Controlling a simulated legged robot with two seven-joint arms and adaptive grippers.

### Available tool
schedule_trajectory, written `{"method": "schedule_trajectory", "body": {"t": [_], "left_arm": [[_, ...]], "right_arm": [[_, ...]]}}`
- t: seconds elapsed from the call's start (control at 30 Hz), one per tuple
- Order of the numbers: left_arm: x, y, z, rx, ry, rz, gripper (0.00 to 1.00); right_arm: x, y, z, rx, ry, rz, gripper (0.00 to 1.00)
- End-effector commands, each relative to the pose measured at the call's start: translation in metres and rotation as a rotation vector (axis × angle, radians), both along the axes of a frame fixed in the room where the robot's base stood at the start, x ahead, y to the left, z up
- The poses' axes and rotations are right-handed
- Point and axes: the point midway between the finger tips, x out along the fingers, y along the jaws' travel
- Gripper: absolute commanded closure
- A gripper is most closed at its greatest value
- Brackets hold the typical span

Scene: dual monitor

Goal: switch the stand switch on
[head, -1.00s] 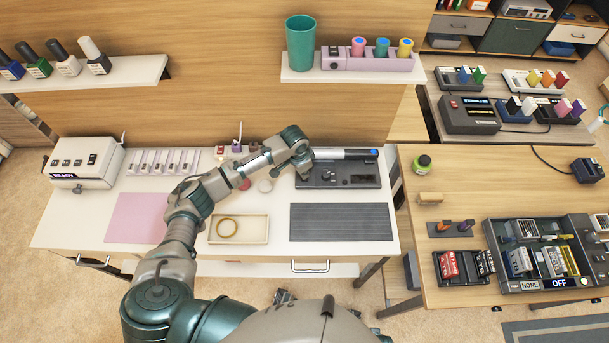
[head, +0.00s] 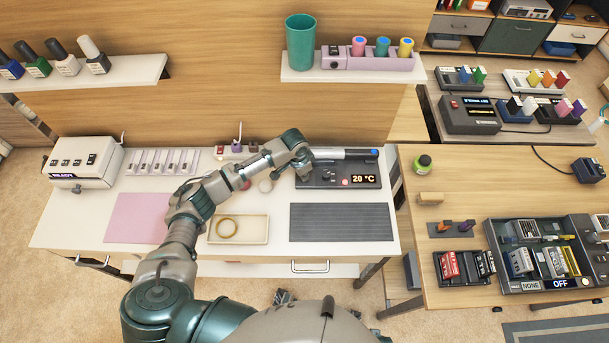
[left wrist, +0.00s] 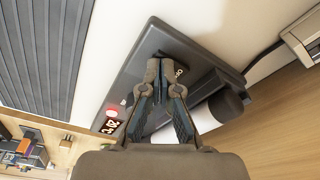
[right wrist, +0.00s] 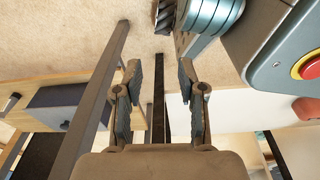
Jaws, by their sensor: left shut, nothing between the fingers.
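The dark grey stand (head: 316,183) sits at the right back of the white desk, with a display (head: 364,180) lit "20 °C". A white rod with a blue end (head: 345,154) lies along its back. My left gripper (head: 304,172) is at the stand's left end. In the left wrist view its shut, empty fingertips (left wrist: 160,68) are over the stand top (left wrist: 150,48), beside small white lettering. The fingers cover the spot, so the stand switch cannot be made out, nor whether they touch it. My right gripper (right wrist: 155,75) shows in the right wrist view, open and empty, away from the stand.
A ribbed dark mat (head: 342,222) lies in front of the stand, with a shallow tray (head: 256,239) holding a ring to its left. A shelf (head: 352,76) with a green cup hangs above. A wooden table (head: 450,190) with devices stands to the right.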

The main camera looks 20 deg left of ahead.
Motion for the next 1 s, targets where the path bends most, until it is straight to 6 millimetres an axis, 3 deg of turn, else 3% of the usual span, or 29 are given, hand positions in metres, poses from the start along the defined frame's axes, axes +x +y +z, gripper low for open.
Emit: {"method": "schedule_trajectory", "body": {"t": [0.33,1.0], "left_arm": [[0.000,0.000,0.000,0.000,0.000,0.000,1.00],[0.000,0.000,0.023,0.000,0.000,0.000,1.00]], "right_arm": [[0.013,0.002,0.014,0.001,-0.010,-0.002,0.60],[-0.040,-0.008,-0.014,-0.005,0.019,0.007,0.60]]}}
